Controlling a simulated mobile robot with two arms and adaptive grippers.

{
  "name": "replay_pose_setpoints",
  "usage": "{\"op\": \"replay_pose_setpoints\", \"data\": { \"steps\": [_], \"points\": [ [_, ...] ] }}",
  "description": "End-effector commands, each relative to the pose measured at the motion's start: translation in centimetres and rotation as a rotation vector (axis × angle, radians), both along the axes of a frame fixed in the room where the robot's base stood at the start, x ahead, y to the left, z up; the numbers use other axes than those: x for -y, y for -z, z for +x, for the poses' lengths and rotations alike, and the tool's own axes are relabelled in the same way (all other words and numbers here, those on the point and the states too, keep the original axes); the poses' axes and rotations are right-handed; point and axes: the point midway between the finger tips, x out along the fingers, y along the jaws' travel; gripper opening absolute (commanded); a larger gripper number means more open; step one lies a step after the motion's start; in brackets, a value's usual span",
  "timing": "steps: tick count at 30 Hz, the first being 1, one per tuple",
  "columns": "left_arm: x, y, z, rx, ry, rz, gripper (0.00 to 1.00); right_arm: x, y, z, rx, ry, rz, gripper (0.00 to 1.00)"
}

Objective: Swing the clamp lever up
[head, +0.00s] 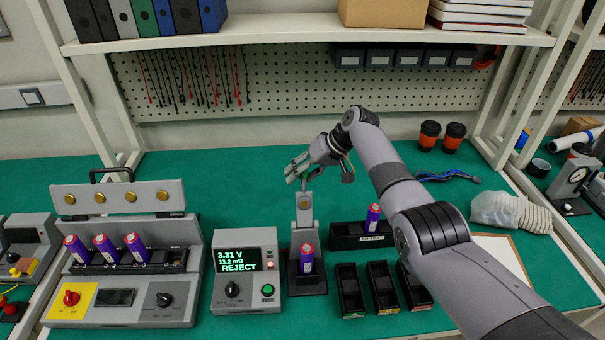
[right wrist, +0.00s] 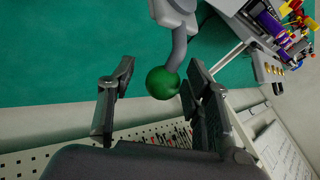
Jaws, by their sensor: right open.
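The test clamp (head: 304,212) is a grey upright on a dark base left of centre, with a purple cell (head: 307,258) standing in it. In the right wrist view, the clamp's lever is a grey curved rod (right wrist: 178,50) ending in a green ball knob (right wrist: 162,83). My right gripper (head: 297,168) is at the top of the clamp. In the right wrist view my right gripper (right wrist: 161,68) is open, its two fingers on either side of the knob, with a clear gap at the left finger. I cannot tell whether the right finger touches it. My left gripper is out of view.
A tester (head: 247,282) reading REJECT stands left of the clamp. Further left is a charger (head: 124,288) holding three cells. Right of the clamp are a black tray (head: 345,240) with one cell and three black bins (head: 382,288). A shelf (head: 300,32) overhangs the back.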

Motion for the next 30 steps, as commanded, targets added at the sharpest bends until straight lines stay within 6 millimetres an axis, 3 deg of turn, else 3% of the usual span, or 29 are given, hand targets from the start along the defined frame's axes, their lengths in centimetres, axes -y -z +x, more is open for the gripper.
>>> {"op": "replay_pose_setpoints", "data": {
  "steps": [10,21,30],
  "points": [
    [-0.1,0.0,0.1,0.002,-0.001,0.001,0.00,0.7,-0.9,-0.2,0.000,0.001,0.001,0.46],
    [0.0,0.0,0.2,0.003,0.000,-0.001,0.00,4.8,-6.9,-1.7,0.004,0.001,0.000,0.46],
    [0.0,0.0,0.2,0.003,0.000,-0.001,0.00,6.6,-9.5,-2.5,0.000,0.000,0.000,0.46]
  ]
}}
